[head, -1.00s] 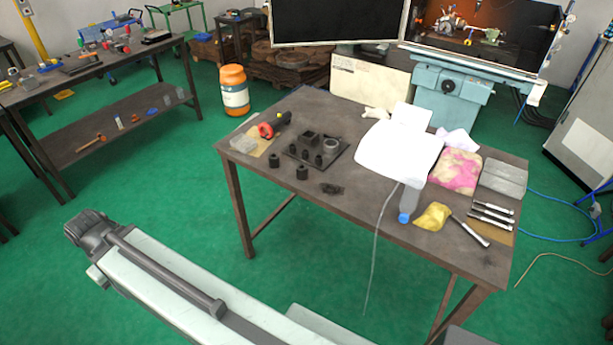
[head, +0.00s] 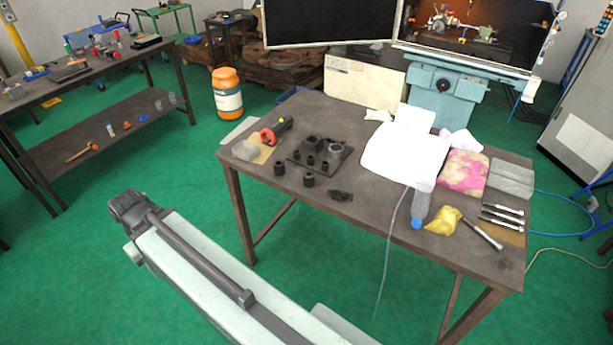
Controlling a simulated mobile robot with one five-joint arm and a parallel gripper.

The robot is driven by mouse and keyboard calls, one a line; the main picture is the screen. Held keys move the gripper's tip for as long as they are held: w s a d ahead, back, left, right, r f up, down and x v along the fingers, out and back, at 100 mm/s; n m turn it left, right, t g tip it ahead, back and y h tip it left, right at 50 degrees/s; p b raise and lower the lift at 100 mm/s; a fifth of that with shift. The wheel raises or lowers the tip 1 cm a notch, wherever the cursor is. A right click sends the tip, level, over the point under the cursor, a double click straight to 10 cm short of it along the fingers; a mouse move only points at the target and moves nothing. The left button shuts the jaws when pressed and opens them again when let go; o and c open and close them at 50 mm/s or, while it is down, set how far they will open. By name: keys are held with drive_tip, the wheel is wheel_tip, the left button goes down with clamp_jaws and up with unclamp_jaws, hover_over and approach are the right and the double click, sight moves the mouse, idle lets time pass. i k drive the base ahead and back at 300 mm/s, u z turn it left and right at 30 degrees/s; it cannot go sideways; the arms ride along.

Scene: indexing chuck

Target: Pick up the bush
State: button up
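Two small dark bushes stand on the table (head: 290,230) near its left front: one bush (head: 279,169) and another bush (head: 308,180) to its right. Behind them a dark square fixture plate (head: 336,164) carries several dark cylindrical pieces, a squarish block (head: 312,143) and a ring-shaped part (head: 335,149). I cannot tell which piece the task means. My arm reaches up from the bottom edge on the left, over the floor and apart from the table. Its dark end joint shows, but no gripper fingers can be seen.
A red and black tool (head: 275,132) and a clear block (head: 245,150) lie left of the plate. A dark crumpled scrap (head: 340,195) lies in front. A white sheet (head: 402,155), bottle (head: 421,205), yellow cloth (head: 444,221) and metal tools fill the right side.

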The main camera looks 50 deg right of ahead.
sight(308, 175)
drive_tip(key=i, duration=0.85)
drive_tip(key=u, duration=0.05)
